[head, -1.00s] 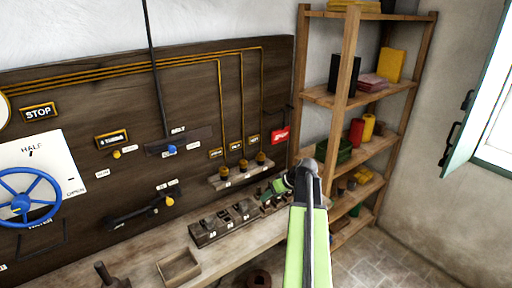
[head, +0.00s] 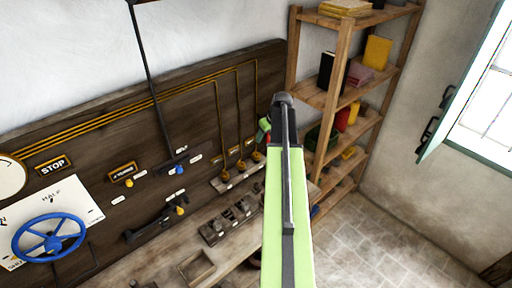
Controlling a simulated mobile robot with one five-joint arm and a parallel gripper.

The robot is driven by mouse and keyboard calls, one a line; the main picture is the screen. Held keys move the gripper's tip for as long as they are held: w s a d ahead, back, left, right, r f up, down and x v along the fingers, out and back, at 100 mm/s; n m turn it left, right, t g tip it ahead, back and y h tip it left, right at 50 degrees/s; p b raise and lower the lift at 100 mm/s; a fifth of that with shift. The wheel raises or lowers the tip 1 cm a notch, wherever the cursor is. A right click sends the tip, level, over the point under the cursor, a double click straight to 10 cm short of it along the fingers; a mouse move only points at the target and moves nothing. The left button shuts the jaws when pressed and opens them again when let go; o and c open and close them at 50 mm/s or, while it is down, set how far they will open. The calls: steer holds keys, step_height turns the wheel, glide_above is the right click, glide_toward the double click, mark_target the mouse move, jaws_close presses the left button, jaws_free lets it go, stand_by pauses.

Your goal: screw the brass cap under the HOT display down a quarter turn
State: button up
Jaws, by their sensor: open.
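Three small brass caps stand in a row on a grey block (head: 236,178) at the foot of the dark panel: a left cap (head: 225,175), a middle cap (head: 242,165) and a right cap (head: 257,156). A thin brass pipe runs down the panel behind each. My gripper (head: 264,130) shows only as a green piece beside the arm's top end, above the right cap in the picture and apart from the caps. My arm hides most of it. It is open.
A bench (head: 135,262) with a dark block of switches (head: 230,220) and a small wooden tray (head: 197,268) runs below the panel. A blue handwheel (head: 48,237) is at left. A wooden shelf (head: 292,60) stands right of the panel. The stone floor (head: 375,245) is clear.

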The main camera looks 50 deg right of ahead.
mark_target(257, 154)
steer(key=b+x, duration=1.6)
steer(key=x, duration=0.1)
steer(key=shift+f, duration=0.4)
steer(key=shift+r, duration=0.1)
